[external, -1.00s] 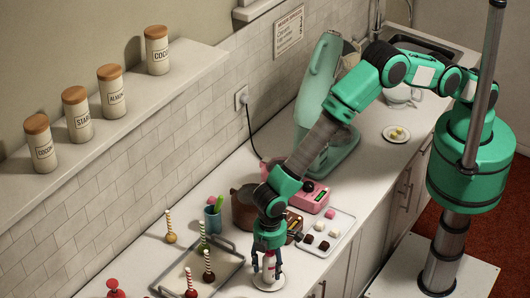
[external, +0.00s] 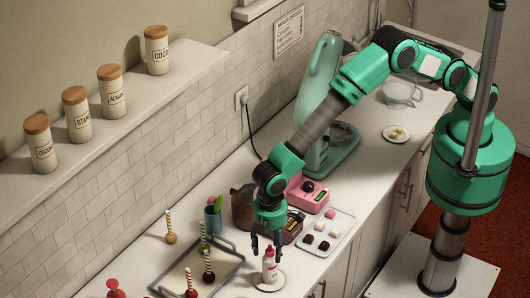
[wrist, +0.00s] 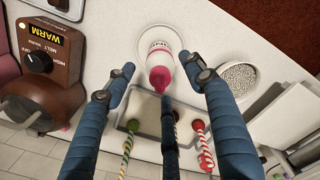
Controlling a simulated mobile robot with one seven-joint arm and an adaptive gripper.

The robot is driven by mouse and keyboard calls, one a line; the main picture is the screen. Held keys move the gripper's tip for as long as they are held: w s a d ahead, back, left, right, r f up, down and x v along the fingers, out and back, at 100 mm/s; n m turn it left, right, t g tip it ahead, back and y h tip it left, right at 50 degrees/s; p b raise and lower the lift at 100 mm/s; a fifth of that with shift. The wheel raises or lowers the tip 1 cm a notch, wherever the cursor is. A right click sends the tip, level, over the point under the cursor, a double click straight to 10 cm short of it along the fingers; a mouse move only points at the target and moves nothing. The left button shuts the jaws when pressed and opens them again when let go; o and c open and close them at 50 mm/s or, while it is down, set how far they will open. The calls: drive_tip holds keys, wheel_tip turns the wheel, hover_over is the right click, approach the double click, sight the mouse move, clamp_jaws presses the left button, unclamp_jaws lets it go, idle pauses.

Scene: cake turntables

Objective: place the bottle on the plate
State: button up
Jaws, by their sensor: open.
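The bottle (external: 269,265) is white with a pink-red cap and stands upright on a small white plate (external: 279,283) near the counter's front edge. In the wrist view the bottle (wrist: 158,62) points its cap toward the camera, and the plate (wrist: 147,36) shows around its base. My gripper (external: 266,243) is above the bottle, pointing down. In the wrist view its fingers (wrist: 160,72) are spread on either side of the bottle, with gaps between them and it. The gripper is open and holds nothing.
A tray with striped-stick cake pops (external: 208,268) lies to the left. A brown melting pot (external: 243,208) and a tray of sweets (external: 325,233) stand behind. In the wrist view a bowl of white beads (wrist: 238,78) is to the right of the plate.

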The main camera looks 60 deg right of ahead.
drive_tip(key=shift+r, duration=2.1)
